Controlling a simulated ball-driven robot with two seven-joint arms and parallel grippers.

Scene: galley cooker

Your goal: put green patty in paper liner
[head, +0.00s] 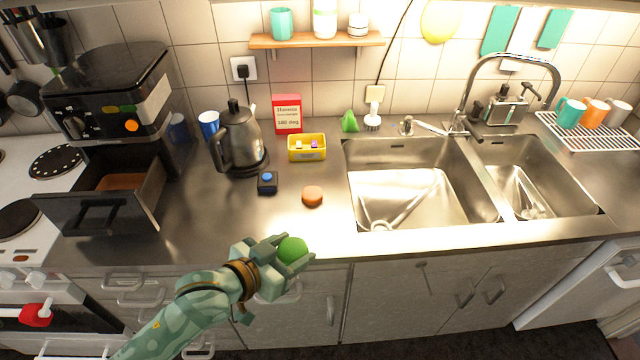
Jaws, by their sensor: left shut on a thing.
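My left gripper (287,254) is shut on the round green patty (292,248). It holds the patty in front of the counter's front edge. A brown sheet that looks like the paper liner (122,182) lies in the pulled-out drawer (98,215) of the black air fryer (110,88). The drawer is at the left of the head view, to the left of and farther back than my gripper. Part of the liner is hidden by the drawer's walls. My right gripper is not in view.
An orange-brown patty (312,195) lies on the counter just beyond my gripper. A small black box with a blue button (267,182), a kettle (239,138) and a yellow tray (307,154) stand behind. The sink (410,190) is to the right. Counter between drawer and box is clear.

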